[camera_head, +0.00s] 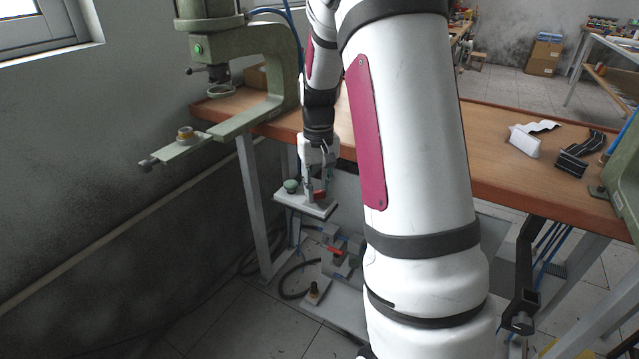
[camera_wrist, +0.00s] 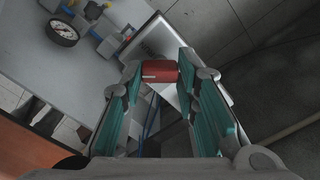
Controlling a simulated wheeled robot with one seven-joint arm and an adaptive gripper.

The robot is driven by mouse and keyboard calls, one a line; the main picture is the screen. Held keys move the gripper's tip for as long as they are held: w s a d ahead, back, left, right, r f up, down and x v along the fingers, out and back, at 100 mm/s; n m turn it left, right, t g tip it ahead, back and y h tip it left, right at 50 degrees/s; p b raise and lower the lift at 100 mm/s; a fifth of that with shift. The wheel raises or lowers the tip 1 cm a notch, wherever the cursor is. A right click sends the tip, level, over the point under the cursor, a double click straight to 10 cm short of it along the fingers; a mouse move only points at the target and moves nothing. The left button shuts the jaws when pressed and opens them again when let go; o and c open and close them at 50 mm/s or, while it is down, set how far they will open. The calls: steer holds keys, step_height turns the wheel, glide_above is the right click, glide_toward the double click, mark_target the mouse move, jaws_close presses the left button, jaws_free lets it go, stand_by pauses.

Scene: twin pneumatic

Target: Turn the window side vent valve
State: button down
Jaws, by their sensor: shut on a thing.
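My gripper (camera_head: 318,172) reaches down beside the front edge of the wooden bench, with its fingers at a small grey bracket plate below the tabletop. In the wrist view, the teal-lined fingers of my gripper (camera_wrist: 159,78) are shut on the red valve handle (camera_wrist: 159,71), which lies across between the fingertips. The red handle also shows in the head view (camera_head: 320,195), partly hidden by the fingers. The valve body under the handle is mostly hidden. A white line marks the handle's face in the wrist view.
A green knob (camera_head: 290,186) sits left of my gripper on the same plate. Lower down is another red-handled valve (camera_head: 335,251). A green press (camera_head: 240,60) stands on the bench (camera_head: 490,150) at left. A round gauge (camera_wrist: 62,32) and blue fittings show in the wrist view.

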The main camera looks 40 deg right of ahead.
mark_target(318, 191)
steer(key=n+p, duration=0.2)
steer(key=n, duration=0.2)
steer(key=shift+r+n, duration=0.1)
steer(key=shift+n, duration=0.2)
steer(key=shift+n+p, duration=1.15)
steer(key=shift+n, duration=0.85)
steer(key=c, duration=1.2)
jaws_free()
steer(key=shift+c, duration=0.2)
step_height(318, 191, up, 12)
